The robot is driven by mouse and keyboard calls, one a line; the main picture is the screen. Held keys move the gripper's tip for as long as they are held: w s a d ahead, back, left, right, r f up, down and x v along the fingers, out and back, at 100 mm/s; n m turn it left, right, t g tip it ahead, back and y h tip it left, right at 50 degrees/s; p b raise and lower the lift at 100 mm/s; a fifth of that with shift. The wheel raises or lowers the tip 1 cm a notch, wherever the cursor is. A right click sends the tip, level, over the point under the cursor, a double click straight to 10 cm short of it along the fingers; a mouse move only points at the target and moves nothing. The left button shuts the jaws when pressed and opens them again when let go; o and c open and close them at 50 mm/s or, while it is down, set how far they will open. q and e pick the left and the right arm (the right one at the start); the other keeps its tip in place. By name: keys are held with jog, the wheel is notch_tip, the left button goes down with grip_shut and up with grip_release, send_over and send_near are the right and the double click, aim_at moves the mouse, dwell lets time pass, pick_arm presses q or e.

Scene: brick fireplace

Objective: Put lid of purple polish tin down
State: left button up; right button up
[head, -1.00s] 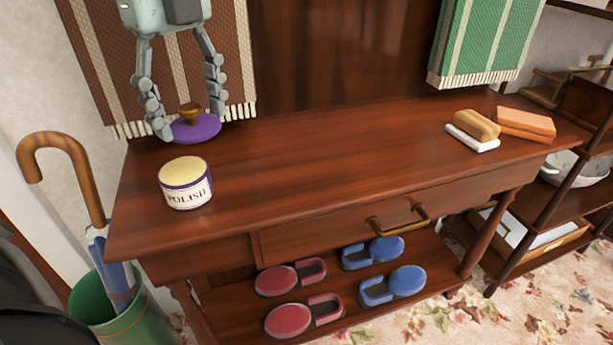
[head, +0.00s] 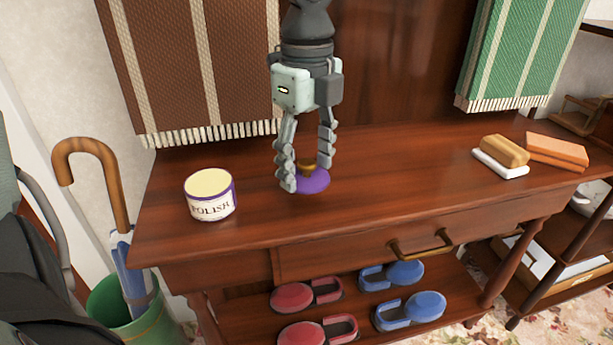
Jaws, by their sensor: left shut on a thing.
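The purple lid (head: 315,183) with its brown knob (head: 307,164) is at the middle of the wooden table, right of the tin. My left gripper (head: 307,174) points down from above, its two fingers around the lid's knob, and is shut on the lid. The lid looks level and at or very near the tabletop; I cannot tell whether it touches. The polish tin (head: 210,206), white with purple bands and a pale yellow top, stands upright and without its lid on the left of the table. My right gripper is out of view.
On the table's (head: 400,180) right are a brush (head: 504,150) on a white dish (head: 500,166) and an orange block (head: 556,150). Striped cloths hang behind. The tabletop between lid and dish is clear. Red and blue shoe-shaped pieces are on the lower shelf.

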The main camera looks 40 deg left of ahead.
aim_at(306, 176)
pick_arm(q)
notch_tip(306, 176, down, 3)
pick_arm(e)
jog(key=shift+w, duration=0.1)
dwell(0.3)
pick_arm(q)
jog(key=shift+f+b, duration=0.15)
jog(key=shift+b, duration=0.2)
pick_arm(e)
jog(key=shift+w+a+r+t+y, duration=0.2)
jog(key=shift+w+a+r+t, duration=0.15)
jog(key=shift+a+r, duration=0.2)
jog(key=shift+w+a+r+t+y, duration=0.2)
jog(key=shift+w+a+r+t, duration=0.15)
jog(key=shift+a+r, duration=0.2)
pick_arm(q)
jog(key=o, duration=1)
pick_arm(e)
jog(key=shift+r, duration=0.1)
